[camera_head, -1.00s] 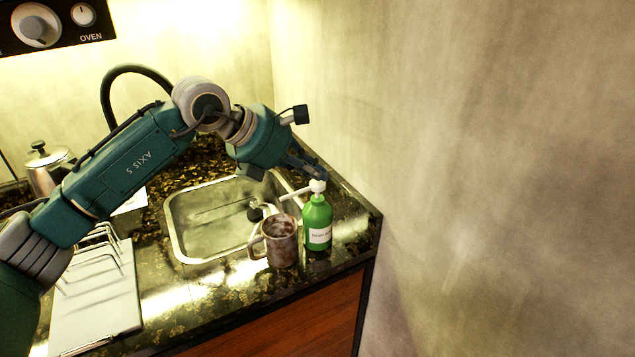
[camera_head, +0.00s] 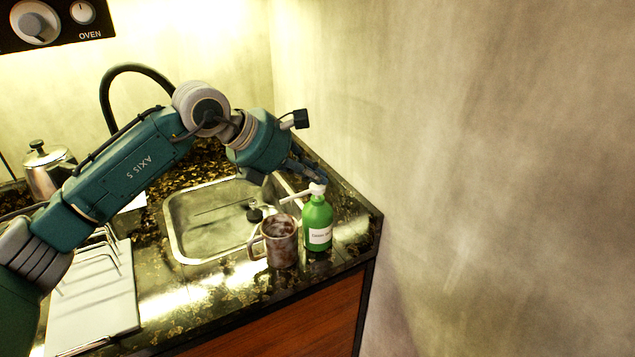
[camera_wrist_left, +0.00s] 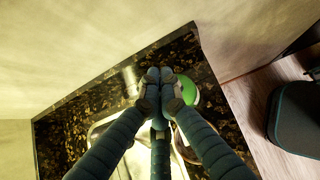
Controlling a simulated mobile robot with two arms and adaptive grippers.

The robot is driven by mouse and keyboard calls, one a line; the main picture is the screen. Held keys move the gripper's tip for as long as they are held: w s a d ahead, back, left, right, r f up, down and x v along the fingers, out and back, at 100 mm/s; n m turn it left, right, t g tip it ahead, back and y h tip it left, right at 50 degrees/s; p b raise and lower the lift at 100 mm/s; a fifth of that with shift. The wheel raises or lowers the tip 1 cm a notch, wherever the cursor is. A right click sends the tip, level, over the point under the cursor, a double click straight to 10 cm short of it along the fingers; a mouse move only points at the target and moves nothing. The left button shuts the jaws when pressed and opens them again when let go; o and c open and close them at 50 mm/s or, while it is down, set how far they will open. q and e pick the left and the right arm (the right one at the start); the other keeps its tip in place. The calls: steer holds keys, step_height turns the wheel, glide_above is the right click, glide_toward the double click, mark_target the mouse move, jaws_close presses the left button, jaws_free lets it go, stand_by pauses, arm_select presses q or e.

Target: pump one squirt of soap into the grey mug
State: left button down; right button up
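The green soap bottle (camera_head: 318,222) stands upright on the counter, with a white label and a white pump head (camera_head: 316,189). Its spout points left, over the mug. The mug (camera_head: 281,243), grey-brown and stained, stands just left of the bottle, handle to the left. My left gripper (camera_head: 320,178) points down at the top of the pump head and appears to touch it. In the left wrist view its fingertips (camera_wrist_left: 160,82) are together with nothing seen between them. The green bottle (camera_wrist_left: 189,92) shows beside them, partly hidden. My right gripper is out of view.
A steel sink (camera_head: 205,225) lies left of the mug. A white rack (camera_head: 95,300) stands at front left, and a metal pot (camera_head: 45,172) at far left. A wall (camera_head: 480,180) rises close on the right. The counter's front edge is near the bottle.

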mark_target(315, 187)
arm_select(q)
steer(key=shift+f, duration=0.4)
steer(key=shift+r, duration=0.1)
steer(key=shift+r+p, duration=0.55)
steer(key=shift+r, duration=0.7)
steer(key=shift+r, duration=0.1)
steer(key=shift+r+p, duration=1.4)
steer(key=shift+r, duration=1.05)
